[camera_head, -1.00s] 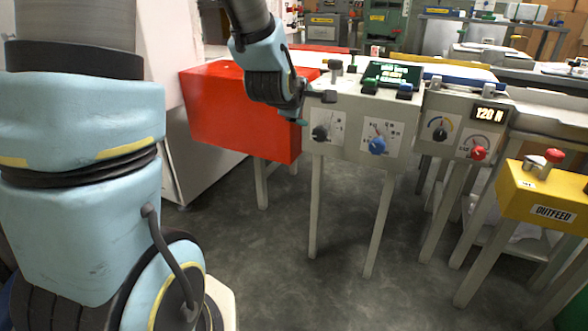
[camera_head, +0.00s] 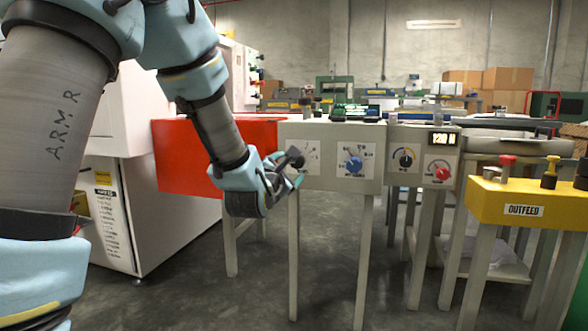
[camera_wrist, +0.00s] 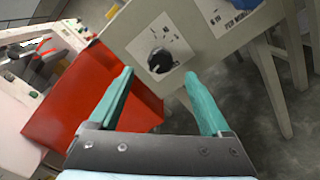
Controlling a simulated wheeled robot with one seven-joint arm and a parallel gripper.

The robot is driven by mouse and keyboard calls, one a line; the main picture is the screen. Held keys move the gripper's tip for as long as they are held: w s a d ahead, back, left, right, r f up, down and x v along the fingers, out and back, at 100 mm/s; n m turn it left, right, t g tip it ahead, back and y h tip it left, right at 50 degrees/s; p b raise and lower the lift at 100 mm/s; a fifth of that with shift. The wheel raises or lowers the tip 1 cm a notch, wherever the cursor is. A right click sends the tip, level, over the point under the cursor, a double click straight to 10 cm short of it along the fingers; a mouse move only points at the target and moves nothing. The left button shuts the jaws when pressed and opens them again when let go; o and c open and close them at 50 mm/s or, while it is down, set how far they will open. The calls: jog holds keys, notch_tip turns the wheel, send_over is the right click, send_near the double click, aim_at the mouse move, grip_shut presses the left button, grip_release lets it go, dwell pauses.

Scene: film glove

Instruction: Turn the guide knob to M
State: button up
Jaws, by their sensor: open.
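The black knob (camera_head: 298,162) sits on a white dial plate at the left of the grey panel (camera_head: 330,180). I cannot read its letters, so I cannot tell its setting or whether it is the guide knob. It also shows in the wrist view (camera_wrist: 160,60), ahead of my fingers. My gripper (camera_head: 294,170) is open in front of it. In the wrist view my two teal fingers (camera_wrist: 160,84) are spread, one to each side of the knob's lower edge. I see no clear contact. A blue knob (camera_head: 354,164) is on the same panel to the right.
A red box (camera_head: 185,155) adjoins the panel on the left. Right of it are a second panel with a black knob (camera_head: 404,158) and a red knob (camera_head: 442,173), and a yellow OUTFEED box (camera_head: 520,203). The floor in front is clear.

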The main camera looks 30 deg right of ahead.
aim_at(297, 162)
jog(key=b+x, duration=0.1)
jog(key=x, duration=0.7)
jog(key=shift+w+d+b, duration=0.1)
jog(key=shift+d+b, duration=0.05)
jog(key=shift+b, duration=0.2)
grip_shut()
